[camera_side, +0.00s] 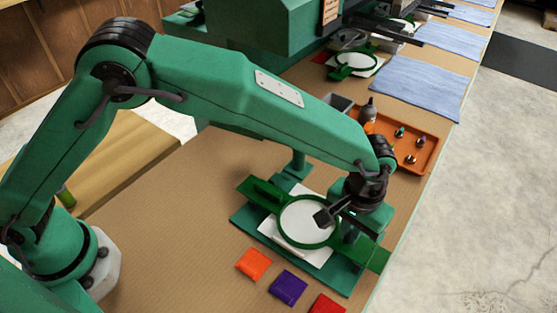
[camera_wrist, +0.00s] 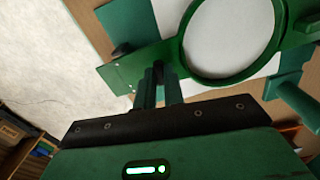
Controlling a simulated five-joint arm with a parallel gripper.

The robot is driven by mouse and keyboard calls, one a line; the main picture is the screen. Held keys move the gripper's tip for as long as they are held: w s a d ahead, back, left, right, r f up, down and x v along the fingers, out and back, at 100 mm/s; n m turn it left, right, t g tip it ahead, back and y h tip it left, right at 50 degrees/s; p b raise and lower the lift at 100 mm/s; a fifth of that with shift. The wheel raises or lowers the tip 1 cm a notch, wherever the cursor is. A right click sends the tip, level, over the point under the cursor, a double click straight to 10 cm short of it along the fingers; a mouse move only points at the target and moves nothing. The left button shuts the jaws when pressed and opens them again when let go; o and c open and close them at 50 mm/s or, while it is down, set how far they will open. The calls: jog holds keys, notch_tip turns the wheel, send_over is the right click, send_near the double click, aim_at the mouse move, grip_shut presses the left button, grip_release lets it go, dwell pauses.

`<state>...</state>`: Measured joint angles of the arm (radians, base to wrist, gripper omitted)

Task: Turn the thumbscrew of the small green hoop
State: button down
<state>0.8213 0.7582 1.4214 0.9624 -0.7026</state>
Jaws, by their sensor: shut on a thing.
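The small green hoop (camera_side: 281,222) lies flat in its green holder, around white cloth (camera_side: 300,213). In the wrist view the hoop's ring (camera_wrist: 187,40) fills the upper right, around the white cloth (camera_wrist: 230,35). My gripper (camera_side: 345,212) is down at the right side of the hoop. In the wrist view its two fingers (camera_wrist: 160,78) are close together at the green bracket beside the ring, shut on a small part there.
Orange, purple and red squares (camera_side: 254,263) lie in front of the hoop. An orange tray (camera_side: 425,160) with several small spools and a dark bottle (camera_side: 369,110) stand behind. Another green hoop (camera_side: 335,70) and blue cloths (camera_side: 415,85) lie farther back. The table's right edge is close to my gripper.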

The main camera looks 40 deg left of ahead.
aim_at(349, 234)
jog(key=n, duration=0.6)
jog(key=shift+n, duration=0.3)
jog(key=n, duration=0.6)
jog(key=shift+a+n, duration=0.1)
jog(key=shift+n, duration=0.2)
jog(key=c, duration=1.5)
grip_release()
jog(key=shift+r, duration=3.9)
